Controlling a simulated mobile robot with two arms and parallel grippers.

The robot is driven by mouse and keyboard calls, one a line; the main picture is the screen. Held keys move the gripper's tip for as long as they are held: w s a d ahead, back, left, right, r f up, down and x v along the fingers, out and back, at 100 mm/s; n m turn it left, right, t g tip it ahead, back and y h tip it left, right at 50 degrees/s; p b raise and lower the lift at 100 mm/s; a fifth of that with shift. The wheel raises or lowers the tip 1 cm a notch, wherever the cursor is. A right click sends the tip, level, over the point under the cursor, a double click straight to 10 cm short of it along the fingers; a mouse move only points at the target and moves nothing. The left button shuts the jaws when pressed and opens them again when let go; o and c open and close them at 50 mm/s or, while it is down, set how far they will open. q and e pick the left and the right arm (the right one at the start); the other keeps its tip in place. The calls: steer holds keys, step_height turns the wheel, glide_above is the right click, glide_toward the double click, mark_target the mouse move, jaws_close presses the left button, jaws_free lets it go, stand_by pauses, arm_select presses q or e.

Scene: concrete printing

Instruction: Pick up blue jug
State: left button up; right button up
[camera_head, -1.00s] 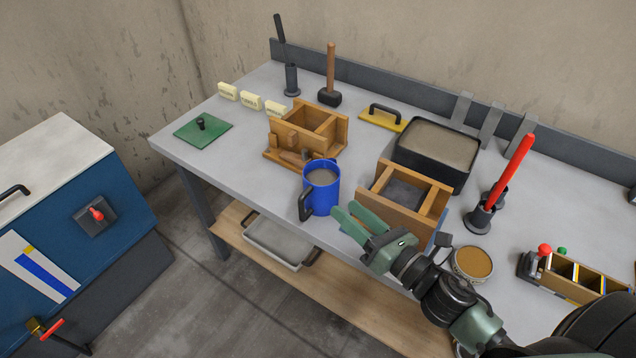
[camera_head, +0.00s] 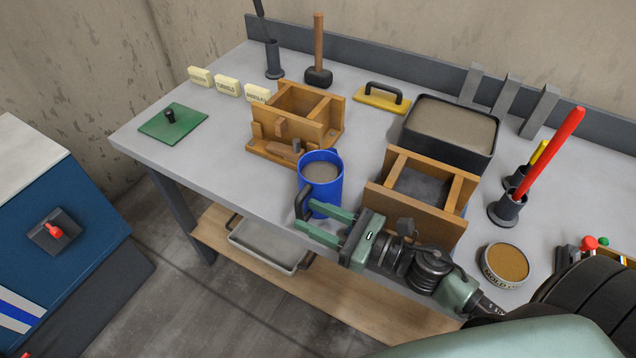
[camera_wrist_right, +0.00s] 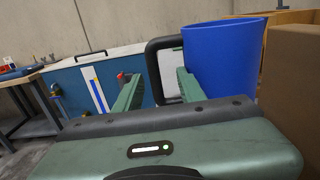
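The blue jug (camera_head: 322,190), filled with grey material, stands upright near the front edge of the workbench (camera_head: 215,165). Its dark handle (camera_head: 303,202) faces front left. My right gripper (camera_head: 304,217) is open at the jug's handle side, low against the bench front. In the right wrist view the jug (camera_wrist_right: 222,58) is at the right and the handle (camera_wrist_right: 153,68) appears between the two green fingers (camera_wrist_right: 157,90). I cannot tell whether the fingers touch it. My left gripper is not in view.
A wooden mould (camera_head: 412,208) stands close right of the jug, and another wooden mould (camera_head: 290,115) behind it. A black tub (camera_head: 440,140) of grey material, a round tin (camera_head: 505,263) and a red-handled tool (camera_head: 552,155) are farther right. A green plate (camera_head: 172,125) lies left.

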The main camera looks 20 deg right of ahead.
steer(key=shift+w+a+r+p, duration=0.2)
steer(key=shift+w+a+p, duration=0.15)
steer(key=shift+w+a, duration=0.25)
steer(key=p+x, duration=0.1)
steer(key=x, duration=0.2)
steer(key=shift+w+a+f+p, duration=0.15)
steer(key=shift+a+f+p, duration=0.05)
steer(key=shift+a+p, duration=0.15)
steer(key=shift+w+a+f, duration=0.15)
steer(key=shift+w+a, duration=0.15)
steer(key=shift+w, duration=0.05)
jaws_close()
stand_by(0.3)
